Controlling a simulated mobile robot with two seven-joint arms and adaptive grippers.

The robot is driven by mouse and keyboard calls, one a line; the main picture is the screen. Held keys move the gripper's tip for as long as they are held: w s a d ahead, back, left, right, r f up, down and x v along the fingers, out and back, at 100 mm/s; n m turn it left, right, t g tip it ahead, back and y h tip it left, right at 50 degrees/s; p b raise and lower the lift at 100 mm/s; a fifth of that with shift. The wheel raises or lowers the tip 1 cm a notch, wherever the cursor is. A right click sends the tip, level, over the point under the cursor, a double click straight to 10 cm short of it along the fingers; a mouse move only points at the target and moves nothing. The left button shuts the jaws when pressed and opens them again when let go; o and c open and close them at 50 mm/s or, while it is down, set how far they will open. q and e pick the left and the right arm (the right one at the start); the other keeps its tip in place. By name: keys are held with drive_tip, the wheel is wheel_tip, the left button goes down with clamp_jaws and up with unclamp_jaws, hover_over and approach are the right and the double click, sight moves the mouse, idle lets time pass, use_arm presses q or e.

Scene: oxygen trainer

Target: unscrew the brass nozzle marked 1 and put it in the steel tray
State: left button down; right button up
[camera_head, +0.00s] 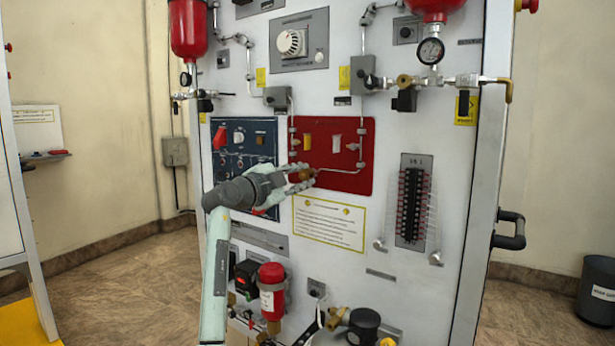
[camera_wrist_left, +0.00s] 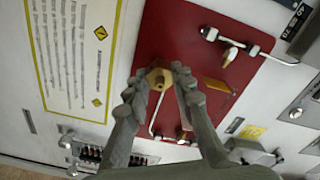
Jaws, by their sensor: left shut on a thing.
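My left gripper (camera_head: 303,177) is at the lower left part of the red panel (camera_head: 345,130), with its fingers shut around a brass nozzle (camera_head: 305,174). In the left wrist view the nozzle's hexagonal brass body (camera_wrist_left: 158,76) shows between the two fingertips, in front of the red panel (camera_wrist_left: 170,40). The fingers hide part of it. I cannot tell whether it is still joined to the pipe, and no number 1 is readable on it. The steel tray and my right gripper are not in view.
A blue panel (camera_head: 238,135) is just left of the gripper and a white notice (camera_head: 330,222) below it. Bent pipes and small valves stand out from the red panel. A red canister (camera_head: 271,290) and a black gauge (camera_head: 364,325) stick out lower down.

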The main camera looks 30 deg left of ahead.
sight(300, 177)
use_arm(q)
drive_tip(key=n, duration=0.3)
drive_tip(key=shift+n, duration=0.3)
drive_tip(key=shift+n, duration=0.5)
drive_tip(key=c, duration=1.3)
unclamp_jaws()
drive_tip(key=shift+s, duration=0.15)
drive_tip(key=shift+s+a, duration=0.15)
drive_tip(key=shift+s, duration=1.65)
drive_tip(key=m, duration=0.3)
drive_tip(key=shift+m, duration=0.3)
